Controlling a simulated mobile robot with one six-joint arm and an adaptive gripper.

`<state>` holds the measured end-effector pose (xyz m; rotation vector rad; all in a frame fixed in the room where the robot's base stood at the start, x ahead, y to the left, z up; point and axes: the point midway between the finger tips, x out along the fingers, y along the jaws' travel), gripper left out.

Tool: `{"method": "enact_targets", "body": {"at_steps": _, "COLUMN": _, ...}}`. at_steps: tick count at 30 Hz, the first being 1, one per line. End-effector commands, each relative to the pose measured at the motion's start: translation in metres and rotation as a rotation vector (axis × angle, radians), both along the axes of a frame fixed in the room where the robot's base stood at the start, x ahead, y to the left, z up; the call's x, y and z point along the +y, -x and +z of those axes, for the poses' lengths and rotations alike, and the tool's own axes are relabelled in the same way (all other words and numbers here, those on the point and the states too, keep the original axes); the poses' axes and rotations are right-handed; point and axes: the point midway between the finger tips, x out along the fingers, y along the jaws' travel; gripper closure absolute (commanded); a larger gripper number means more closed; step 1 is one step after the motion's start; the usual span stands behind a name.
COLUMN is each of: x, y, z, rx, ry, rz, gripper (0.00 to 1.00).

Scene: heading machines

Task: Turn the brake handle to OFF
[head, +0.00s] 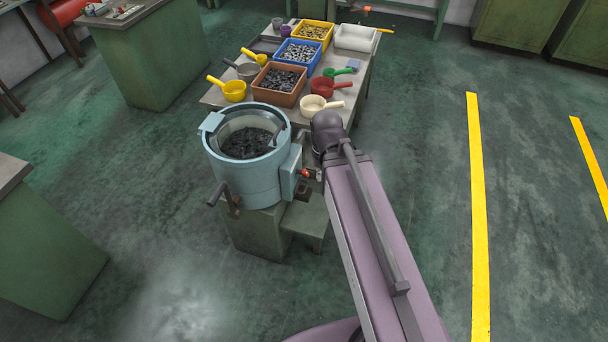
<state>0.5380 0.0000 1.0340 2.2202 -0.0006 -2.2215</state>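A pale blue round machine bowl (245,185) with dark parts inside stands on a green base. A dark crank-like handle (225,198) sticks out at its lower left front. A box (291,172) is on the bowl's right side, with a small red-orange knob or handle end (305,173) beside it. I cannot tell which of these is the brake handle, and no OFF mark is readable. My arm reaches up from the bottom and bends just right of the bowl. Small dark and grey parts right of the red end may be my gripper, mostly hidden by my arm; its fingers are not distinguishable.
Behind the bowl, a table (212,97) holds orange (276,98), blue (297,65) and yellow (312,36) bins of parts, with several coloured scoops. Green cabinets (45,245) stand at the left. The floor right of my arm is clear, with yellow lines (477,220).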

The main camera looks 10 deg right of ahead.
Motion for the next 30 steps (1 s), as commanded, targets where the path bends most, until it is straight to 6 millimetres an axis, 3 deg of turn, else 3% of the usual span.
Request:
{"method": "enact_targets", "body": {"at_steps": 1, "x": 0.000, "y": 0.000, "z": -0.001, "rx": 0.000, "ry": -0.002, "rz": 0.001, "gripper": 0.64}}
{"method": "enact_targets", "body": {"at_steps": 4, "x": 0.000, "y": -0.002, "z": -0.006, "rx": -0.001, "ry": -0.012, "rz": 0.010, "gripper": 0.35}}
{"method": "enact_targets", "body": {"at_steps": 11, "x": 0.004, "y": -0.011, "z": -0.033, "rx": -0.010, "ry": -0.079, "rz": 0.071, "gripper": 0.35}}
{"method": "enact_targets", "body": {"at_steps": 30, "x": 0.012, "y": -0.059, "z": -0.131, "rx": -0.159, "ry": -0.403, "rz": 0.386, "gripper": 0.35}}
